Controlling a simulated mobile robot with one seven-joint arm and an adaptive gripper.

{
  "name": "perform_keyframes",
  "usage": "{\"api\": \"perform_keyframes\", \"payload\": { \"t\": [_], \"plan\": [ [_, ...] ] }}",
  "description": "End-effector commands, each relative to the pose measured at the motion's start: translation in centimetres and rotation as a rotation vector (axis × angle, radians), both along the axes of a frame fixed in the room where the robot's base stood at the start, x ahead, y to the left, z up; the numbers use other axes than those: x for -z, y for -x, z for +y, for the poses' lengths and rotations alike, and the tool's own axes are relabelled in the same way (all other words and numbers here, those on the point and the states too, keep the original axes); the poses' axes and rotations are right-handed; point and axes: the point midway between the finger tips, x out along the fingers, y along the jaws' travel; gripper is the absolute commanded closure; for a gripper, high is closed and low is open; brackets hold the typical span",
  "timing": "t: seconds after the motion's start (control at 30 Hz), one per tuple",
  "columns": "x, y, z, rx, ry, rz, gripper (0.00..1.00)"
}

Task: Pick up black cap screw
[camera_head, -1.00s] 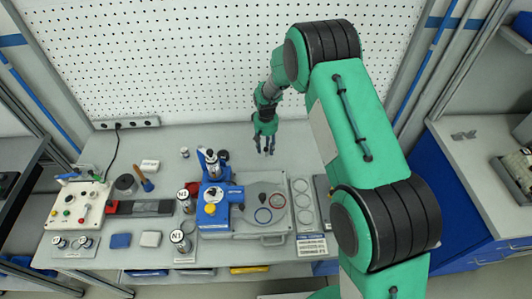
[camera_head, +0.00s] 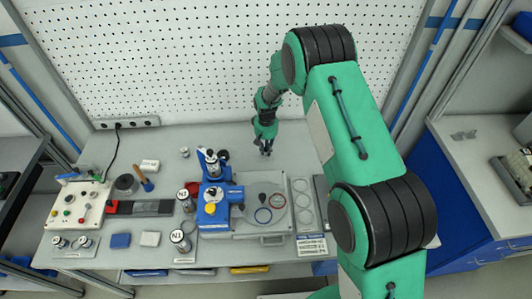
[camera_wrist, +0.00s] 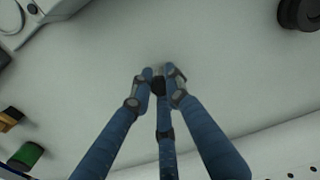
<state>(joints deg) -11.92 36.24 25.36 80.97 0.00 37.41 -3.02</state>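My gripper (camera_head: 265,150) is low over the back of the grey workbench, below the pegboard. In the wrist view its three blue fingers (camera_wrist: 160,76) are drawn together at the tips. A small dark, rounded thing between the fingertips looks like the black cap screw (camera_wrist: 158,87). The fingers cover most of it, so its shape is hard to make out. In the head view the screw is too small or hidden to see.
The bench (camera_head: 180,140) is mostly clear around my gripper. A blue and silver press (camera_head: 210,180) and a grey tray (camera_head: 245,228) stand in front and to the left. A dark round part (camera_wrist: 300,12) lies off to the right in the wrist view. A green part (camera_wrist: 27,156) is at left.

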Motion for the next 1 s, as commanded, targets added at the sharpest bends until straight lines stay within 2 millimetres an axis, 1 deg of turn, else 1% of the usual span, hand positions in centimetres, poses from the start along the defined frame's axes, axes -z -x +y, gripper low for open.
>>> {"api": "perform_keyframes", "payload": {
  "t": [0.37,0.53,0.77,1.0],
  "plan": [
    [0.0,0.0,0.0,0.000,0.000,0.000,1.00],
    [-0.7,0.0,0.0,0.000,0.000,-0.001,1.00],
    [-3.3,-0.1,0.0,0.000,-0.001,-0.002,1.00],
    [-7.1,0.0,0.0,0.000,-0.001,-0.002,1.00]
  ]
}}
